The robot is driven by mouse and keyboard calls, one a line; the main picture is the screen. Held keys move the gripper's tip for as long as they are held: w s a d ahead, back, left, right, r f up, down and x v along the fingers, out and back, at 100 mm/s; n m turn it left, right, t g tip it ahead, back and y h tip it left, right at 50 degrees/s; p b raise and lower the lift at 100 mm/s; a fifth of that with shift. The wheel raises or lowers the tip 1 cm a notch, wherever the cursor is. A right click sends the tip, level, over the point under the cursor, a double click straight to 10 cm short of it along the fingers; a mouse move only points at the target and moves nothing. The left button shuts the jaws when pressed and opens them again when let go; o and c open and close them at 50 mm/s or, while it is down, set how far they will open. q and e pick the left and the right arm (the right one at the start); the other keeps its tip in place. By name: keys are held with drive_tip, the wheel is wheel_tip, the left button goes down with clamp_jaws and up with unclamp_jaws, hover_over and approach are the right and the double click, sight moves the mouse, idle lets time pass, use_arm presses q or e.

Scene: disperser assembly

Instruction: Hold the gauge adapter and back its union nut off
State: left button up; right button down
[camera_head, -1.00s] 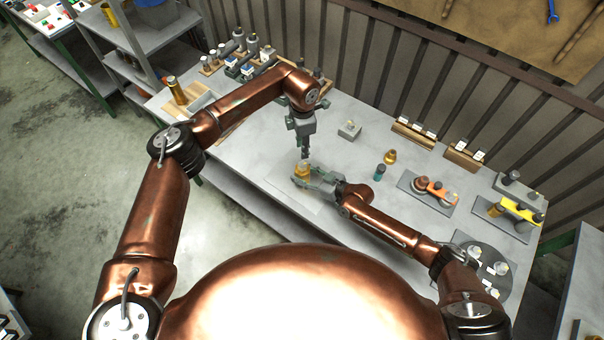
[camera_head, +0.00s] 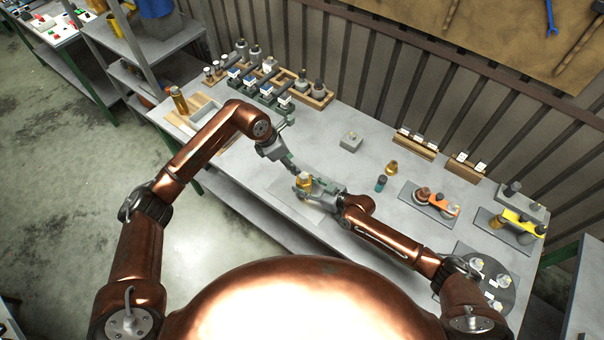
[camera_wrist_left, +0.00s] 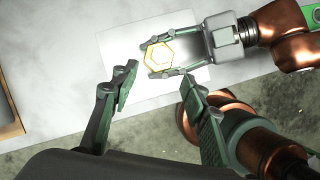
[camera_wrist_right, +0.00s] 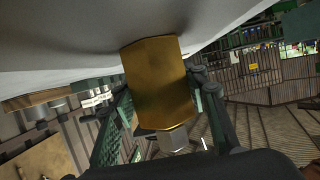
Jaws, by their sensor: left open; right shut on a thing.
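The gauge adapter (camera_head: 304,180) is a brass-coloured piece held over a pale sheet near the table's front edge. My right gripper (camera_wrist_right: 160,105) is shut on it; in the right wrist view the brass body (camera_wrist_right: 160,75) sits between the fingers, with a silvery hex end (camera_wrist_right: 172,138). In the left wrist view a brass hex face (camera_wrist_left: 159,56) sits between the right fingers. My left gripper (camera_wrist_left: 157,85) is open and empty, tilted, just to the left of the adapter in the head view. I cannot tell the union nut apart from the body.
The pale sheet (camera_head: 290,200) lies beneath. A small grey block (camera_head: 351,140), a teal cylinder (camera_head: 381,183) and a brass fitting (camera_head: 392,168) stand nearby. Fixtures with orange (camera_head: 438,202) and yellow (camera_head: 520,220) parts are at right. Wooden racks with bottles (camera_head: 318,95) line the back left.

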sight(303, 175)
use_arm(q)
drive_tip(key=x, duration=1)
drive_tip(key=shift+d+f, duration=0.1)
drive_tip(key=shift+f, duration=0.3)
drive_tip(key=shift+w, duration=0.1)
clamp_jaws()
